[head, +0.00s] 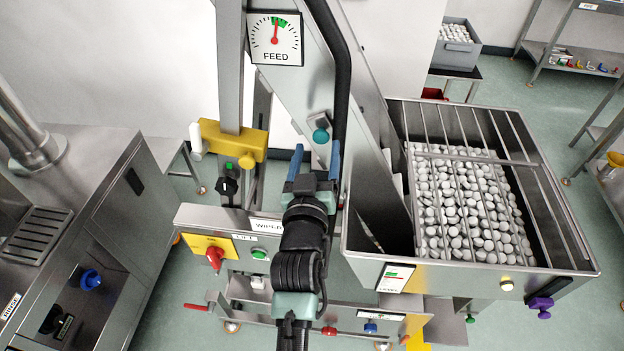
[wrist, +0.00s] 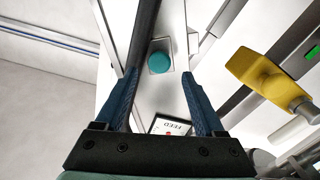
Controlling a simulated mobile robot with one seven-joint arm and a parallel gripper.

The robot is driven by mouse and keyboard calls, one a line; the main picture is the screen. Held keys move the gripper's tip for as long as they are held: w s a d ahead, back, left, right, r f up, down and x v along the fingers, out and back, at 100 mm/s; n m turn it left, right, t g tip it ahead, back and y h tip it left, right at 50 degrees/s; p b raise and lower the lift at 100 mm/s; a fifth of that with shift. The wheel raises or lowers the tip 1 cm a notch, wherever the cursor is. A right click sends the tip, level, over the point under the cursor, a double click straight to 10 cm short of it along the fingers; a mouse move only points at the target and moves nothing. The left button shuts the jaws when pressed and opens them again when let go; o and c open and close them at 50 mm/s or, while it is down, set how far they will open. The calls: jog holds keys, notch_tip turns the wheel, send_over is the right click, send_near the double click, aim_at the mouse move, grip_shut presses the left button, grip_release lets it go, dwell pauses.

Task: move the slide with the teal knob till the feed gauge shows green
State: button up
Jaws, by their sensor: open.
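The teal knob (head: 320,135) sits on a small grey slide block (head: 318,119) on the sloping metal chute. The feed gauge (head: 275,39) is above and left of it; its red needle points almost straight up, at the green band at the top of the dial. My gripper (head: 316,160) is open, its blue fingers just below the knob in the head view. In the wrist view the knob (wrist: 160,62) shows between the fingertips (wrist: 160,77), seemingly beyond them; I cannot tell the exact gap. The gauge (wrist: 170,127) is partly hidden there.
A black hose (head: 340,60) runs along the chute close to my gripper. A yellow clamp (head: 233,139) with a white handle is on the post at left. A barred hopper of white caps (head: 465,200) stands at right. A red switch (head: 214,257) is lower left.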

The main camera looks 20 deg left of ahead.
jog(key=b+v, duration=0.1)
jog(key=v, duration=0.6)
jog(key=shift+s, duration=0.3)
jog(key=shift+d+r, duration=0.1)
